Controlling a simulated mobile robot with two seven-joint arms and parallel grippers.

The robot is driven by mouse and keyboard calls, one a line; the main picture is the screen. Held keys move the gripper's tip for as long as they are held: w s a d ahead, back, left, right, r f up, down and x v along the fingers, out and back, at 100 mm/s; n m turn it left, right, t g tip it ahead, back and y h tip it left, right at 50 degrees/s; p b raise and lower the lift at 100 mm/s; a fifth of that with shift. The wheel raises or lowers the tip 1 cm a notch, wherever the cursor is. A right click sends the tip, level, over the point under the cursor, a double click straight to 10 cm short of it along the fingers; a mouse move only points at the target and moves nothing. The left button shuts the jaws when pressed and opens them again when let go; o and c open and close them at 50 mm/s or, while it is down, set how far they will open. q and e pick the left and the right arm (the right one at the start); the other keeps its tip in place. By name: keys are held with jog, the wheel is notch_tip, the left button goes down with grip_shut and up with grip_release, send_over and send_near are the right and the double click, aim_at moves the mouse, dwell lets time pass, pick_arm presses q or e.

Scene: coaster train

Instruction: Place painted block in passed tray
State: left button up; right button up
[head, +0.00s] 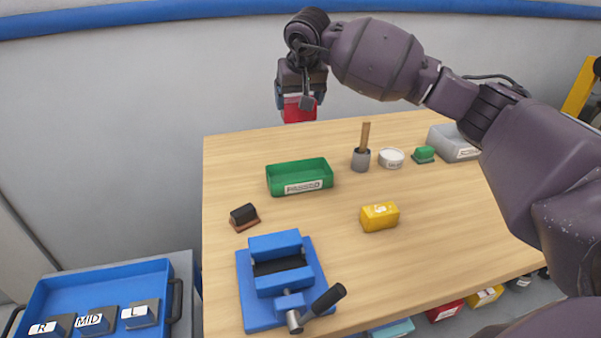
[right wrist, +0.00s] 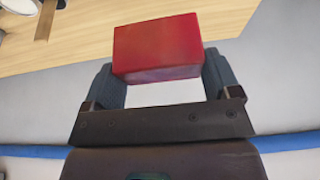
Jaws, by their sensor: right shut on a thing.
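A red block (head: 299,110) is held in my right gripper (head: 299,97), above the far edge of the table. In the right wrist view the red block (right wrist: 157,46) sits between the two fingers of the gripper (right wrist: 160,85). The passed tray is likely the green tray (head: 300,187) with a white label on its front, too small to read. It stands empty on the table, below and nearer than the held block. My left gripper is not in view.
A blue vise (head: 282,278), a dark stamp-like block (head: 244,215), a yellow block (head: 379,217), a grey cup with a wooden stick (head: 361,158), a white tub (head: 391,158), a green-topped pad (head: 424,154) and a grey bin (head: 455,145) stand on the table. A blue tray (head: 60,287) is at lower left.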

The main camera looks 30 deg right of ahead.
notch_tip(320, 180, down, 15)
jog(key=shift+r+b, duration=0.1)
jog(key=shift+b, duration=0.2)
notch_tip(320, 180, down, 4)
jog(key=shift+r, duration=0.1)
jog(key=o, duration=0.7)
jog(key=shift+f, duration=0.2)
jog(key=o, duration=0.3)
